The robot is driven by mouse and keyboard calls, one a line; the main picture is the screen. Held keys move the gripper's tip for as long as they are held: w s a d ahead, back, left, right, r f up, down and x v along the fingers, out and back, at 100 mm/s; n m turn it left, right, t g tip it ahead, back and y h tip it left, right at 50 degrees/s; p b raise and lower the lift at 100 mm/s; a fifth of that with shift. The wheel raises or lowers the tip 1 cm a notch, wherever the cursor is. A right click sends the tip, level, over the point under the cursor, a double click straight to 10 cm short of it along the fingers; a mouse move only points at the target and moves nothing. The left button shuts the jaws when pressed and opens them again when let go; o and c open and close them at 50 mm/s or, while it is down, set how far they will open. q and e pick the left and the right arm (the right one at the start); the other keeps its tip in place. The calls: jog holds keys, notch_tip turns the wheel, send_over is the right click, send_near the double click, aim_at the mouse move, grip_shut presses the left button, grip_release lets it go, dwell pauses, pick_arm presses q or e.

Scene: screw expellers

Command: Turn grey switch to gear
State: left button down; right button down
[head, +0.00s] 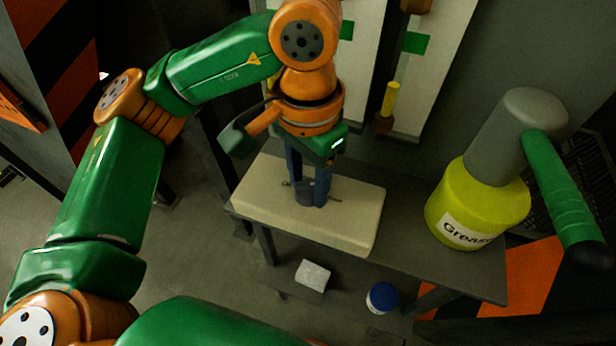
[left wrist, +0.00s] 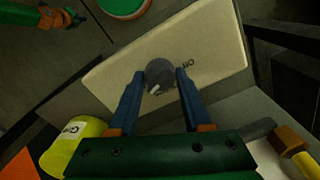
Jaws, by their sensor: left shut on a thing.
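The grey switch (head: 305,192) is a round dark knob on top of a cream box (head: 355,225). It also shows in the left wrist view (left wrist: 160,74), with a small pale mark near its edge. My left gripper (head: 307,195) points down onto the switch, and its two blue fingers (left wrist: 158,82) stand on either side, shut on it. Small dark lettering shows on the box beside the switch in the left wrist view. I cannot make out a gear symbol. My right gripper is not clearly visible in either view.
The box rests on a dark grey table (head: 430,262). A yellow grease container (head: 470,210) with a grey top and green handle stands at the table's right. A white block (head: 312,275) and a blue-topped jar (head: 382,297) are lower down. Pale panels (head: 362,60) stand behind.

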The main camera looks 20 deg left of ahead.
aim_at(308, 184)
pick_arm(q)
jog(key=shift+m, duration=0.6)
jog(key=shift+c, duration=1.7)
grip_release()
notch_tip(308, 184, up, 7)
jog(key=shift+r+p, duration=0.1)
jog(key=shift+p, duration=0.8)
